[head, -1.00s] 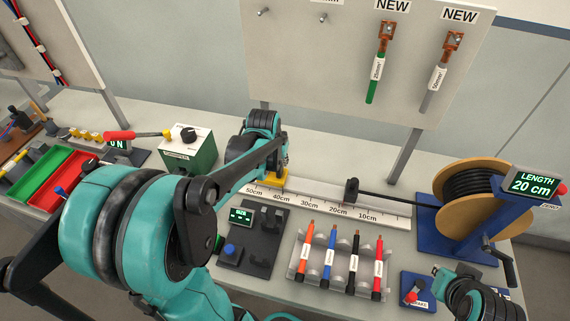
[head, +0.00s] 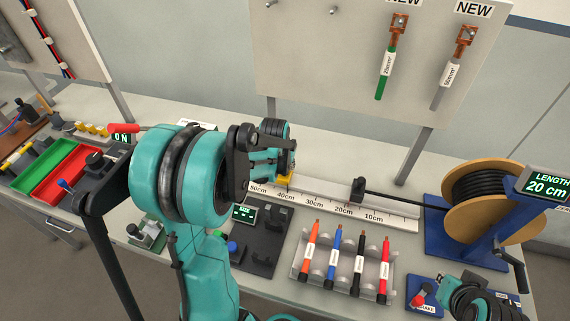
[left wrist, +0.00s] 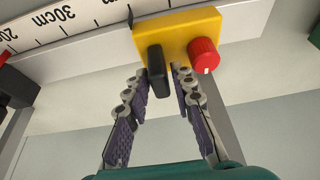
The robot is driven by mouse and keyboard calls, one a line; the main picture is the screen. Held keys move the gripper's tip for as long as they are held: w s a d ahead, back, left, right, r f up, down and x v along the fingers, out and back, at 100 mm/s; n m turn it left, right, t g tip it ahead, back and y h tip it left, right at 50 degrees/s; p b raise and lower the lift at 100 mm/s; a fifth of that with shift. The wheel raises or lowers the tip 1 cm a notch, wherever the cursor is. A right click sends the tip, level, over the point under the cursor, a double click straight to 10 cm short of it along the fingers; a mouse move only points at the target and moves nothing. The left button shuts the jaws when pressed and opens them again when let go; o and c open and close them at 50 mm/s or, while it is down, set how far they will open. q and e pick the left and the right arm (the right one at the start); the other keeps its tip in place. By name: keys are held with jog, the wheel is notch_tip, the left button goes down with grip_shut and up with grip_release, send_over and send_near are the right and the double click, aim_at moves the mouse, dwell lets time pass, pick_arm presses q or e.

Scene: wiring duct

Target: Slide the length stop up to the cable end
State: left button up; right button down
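The length stop is a yellow block with a black handle and a red knob (left wrist: 205,55). In the left wrist view the yellow block (left wrist: 188,28) sits at the ruler rail beyond the 30cm mark. In the head view the stop (head: 285,180) shows near 40cm, partly behind my left arm. My left gripper's fingertips (left wrist: 161,76) straddle the black handle (left wrist: 157,72), close on both sides; firm contact is unclear. The black cable (head: 395,199) runs from the spool to a black block (head: 358,188) near 20cm; its tip is hidden there. My right gripper (head: 452,284) is low at right, fingers unclear.
The ruler rail (head: 330,206) is clear between stop and black block. In front are a rack (head: 300,268) of coloured cable pieces and a dark fixture (head: 265,245). The spool (head: 490,200) stands right, with a display reading 20 cm (head: 545,186).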

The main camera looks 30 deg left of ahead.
pick_arm(q)
grip_shut()
jog(key=w+d, duration=0.1)
jog(key=d, duration=0.4)
jog(key=w+d, duration=0.1)
jog(key=d, duration=0.5)
jog(key=w+d, duration=0.2)
jog(key=d, duration=0.3)
jog(key=shift+d, duration=0.3)
jog(key=shift+o, duration=0.2)
grip_release()
